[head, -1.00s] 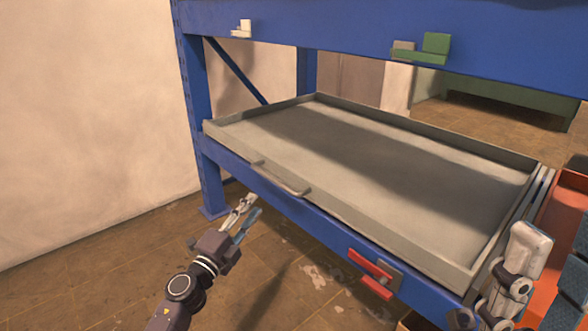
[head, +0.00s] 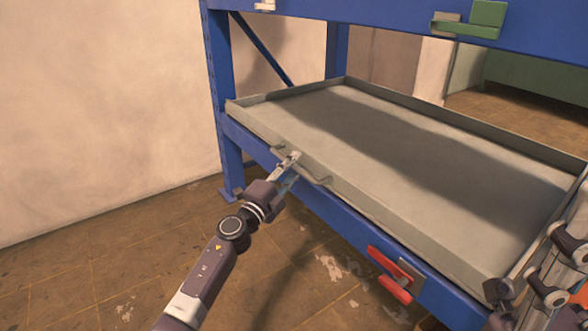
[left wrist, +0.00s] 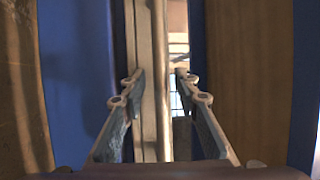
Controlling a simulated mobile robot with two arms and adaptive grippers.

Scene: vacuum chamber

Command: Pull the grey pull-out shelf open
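The grey pull-out shelf (head: 390,205) is a wide shallow tray with a raised rim in the blue rack. Its bar handle (head: 318,179) is on the front edge, towards the left. My left gripper (head: 288,162) is at the left part of this handle. In the left wrist view its two fingers (left wrist: 160,85) are apart, with the upright-looking handle bar (left wrist: 160,120) between them. A gap shows beside the right finger, so it is not closed on the bar. Parts of my right arm (head: 552,275) show at the lower right; its fingertips cannot be made out.
A red latch-like part (head: 390,273) sits on the blue lower beam (head: 345,222), right of the handle. A green part (head: 472,20) is on the upper beam. The shelf is empty. The floor (head: 120,260) in front of the rack's left side is clear.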

